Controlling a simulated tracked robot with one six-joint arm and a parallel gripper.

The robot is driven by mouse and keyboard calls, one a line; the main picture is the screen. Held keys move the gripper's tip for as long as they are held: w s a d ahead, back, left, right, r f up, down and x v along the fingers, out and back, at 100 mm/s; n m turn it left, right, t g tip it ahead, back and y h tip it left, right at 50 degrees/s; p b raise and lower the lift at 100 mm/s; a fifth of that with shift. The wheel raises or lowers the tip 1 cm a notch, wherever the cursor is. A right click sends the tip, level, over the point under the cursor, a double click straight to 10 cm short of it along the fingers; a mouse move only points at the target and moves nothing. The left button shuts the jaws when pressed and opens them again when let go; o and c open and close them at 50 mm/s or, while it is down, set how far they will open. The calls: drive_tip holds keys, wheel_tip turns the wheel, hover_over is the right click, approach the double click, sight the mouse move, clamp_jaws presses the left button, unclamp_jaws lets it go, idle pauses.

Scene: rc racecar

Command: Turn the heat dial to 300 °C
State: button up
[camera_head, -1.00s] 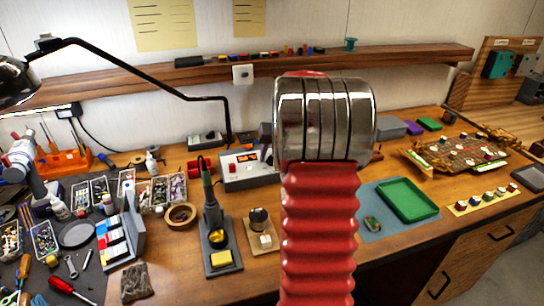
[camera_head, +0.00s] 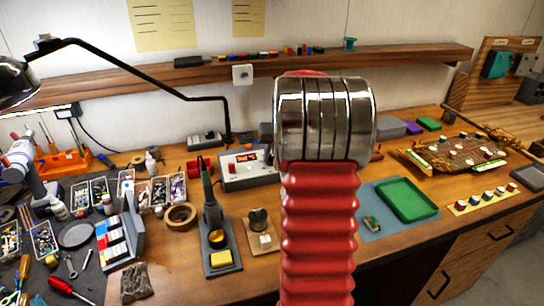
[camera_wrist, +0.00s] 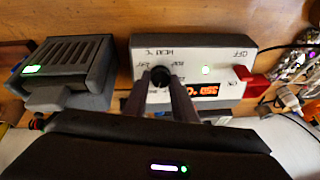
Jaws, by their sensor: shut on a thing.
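The black heat dial (camera_wrist: 160,76) sits on the white front panel of the soldering station (camera_wrist: 226,57), seen upside down in the wrist view. My gripper (camera_wrist: 161,82) is shut on the dial, a dark finger on either side. Scale marks around the dial are partly covered and too small to read surely. The red-lit display (camera_wrist: 198,90) seems to read about 350 °C, but the digits are blurred. In the head view the station (camera_head: 250,182) stands at the back of the bench, partly behind my red arm.
A soldering iron in its stand (camera_head: 214,215) stands in front of the station. A grey vented box (camera_wrist: 70,70) is beside the station in the wrist view. A red switch (camera_wrist: 254,85) is at the panel's other end. A tape roll (camera_head: 180,215) lies left.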

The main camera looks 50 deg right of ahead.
drive_tip(key=shift+w+a+n, duration=0.15)
drive_tip(key=shift+n, duration=0.15)
drive_tip(key=n, duration=0.4)
drive_tip(key=shift+w+n, duration=0.1)
drive_tip(key=shift+n, duration=0.2)
drive_tip(key=n, duration=0.4)
drive_tip(key=shift+g, duration=0.4)
drive_tip(key=o, duration=1)
drive_tip(key=shift+o, duration=0.2)
drive_tip(key=shift+r, duration=0.1)
drive_tip(key=v, duration=1.3)
drive_tip(key=shift+r, duration=0.3)
